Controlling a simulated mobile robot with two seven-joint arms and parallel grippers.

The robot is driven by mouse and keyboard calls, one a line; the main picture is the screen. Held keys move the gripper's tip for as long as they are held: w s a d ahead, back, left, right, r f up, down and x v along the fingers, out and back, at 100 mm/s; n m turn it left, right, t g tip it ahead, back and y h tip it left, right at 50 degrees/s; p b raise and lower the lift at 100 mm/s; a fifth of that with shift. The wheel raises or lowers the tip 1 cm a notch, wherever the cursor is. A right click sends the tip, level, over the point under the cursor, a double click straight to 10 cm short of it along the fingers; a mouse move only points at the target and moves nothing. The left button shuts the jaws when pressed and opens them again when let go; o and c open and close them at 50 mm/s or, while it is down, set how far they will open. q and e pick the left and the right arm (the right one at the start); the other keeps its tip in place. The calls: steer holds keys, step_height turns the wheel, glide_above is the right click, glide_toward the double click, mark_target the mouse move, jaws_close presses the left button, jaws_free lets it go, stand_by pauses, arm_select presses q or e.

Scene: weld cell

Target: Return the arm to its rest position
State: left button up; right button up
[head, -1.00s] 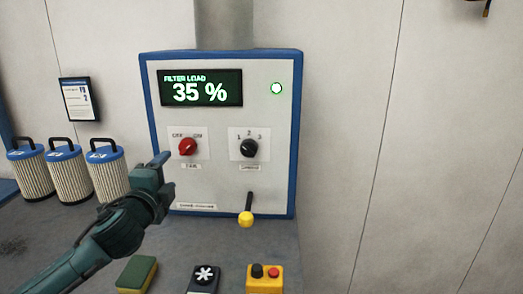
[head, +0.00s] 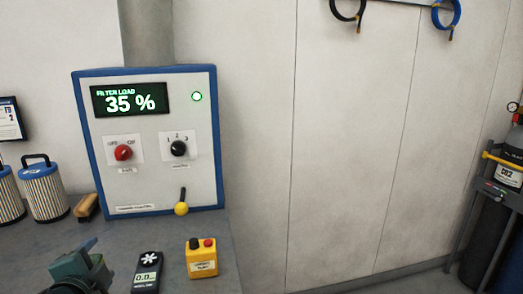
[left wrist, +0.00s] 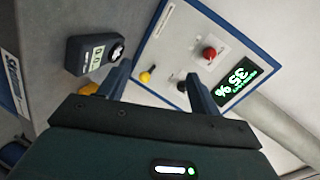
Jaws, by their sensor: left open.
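My left gripper (head: 84,264) is low at the left of the head view, over the bench in front of the control panel (head: 204,180). In the left wrist view its two fingers (left wrist: 158,82) stand apart with nothing between them. The gripper is clear of the panel. The panel display (head: 130,98) reads FILTER LOAD 35 %, with a green lamp (head: 197,97) lit beside it. A red knob (head: 123,152), a black selector (head: 179,148) and a yellow-tipped lever (head: 181,209) are on the panel front. The lever hangs down. My right gripper is not in view.
A dark meter (head: 147,272) and a yellow button box (head: 201,258) stand on the bench, right of the gripper. Filter cartridges (head: 44,192) and a wooden-backed brush (head: 87,206) are behind at left. A gas cylinder rack (head: 476,215) is far right.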

arm_select(q)
steer(key=s+d+f+n+g+h, duration=0.2)
steer(key=s+d+f+n+g, duration=0.35)
steer(key=s+f, duration=0.5)
steer(key=s+d+f+n+g+h, duration=0.2)
steer(key=s+d+f+n+g, duration=0.4)
steer(key=s, duration=0.7)
steer(key=w+d+f+m+t+h, duration=0.2)
steer(key=w+d+f+t, duration=0.3)
steer(key=f, duration=0.5)
steer(key=d+t, duration=0.2)
steer(key=shift+f+t+h, duration=0.3)
steer(key=shift+t+h, duration=0.05)
steer(key=shift+h, duration=0.05)
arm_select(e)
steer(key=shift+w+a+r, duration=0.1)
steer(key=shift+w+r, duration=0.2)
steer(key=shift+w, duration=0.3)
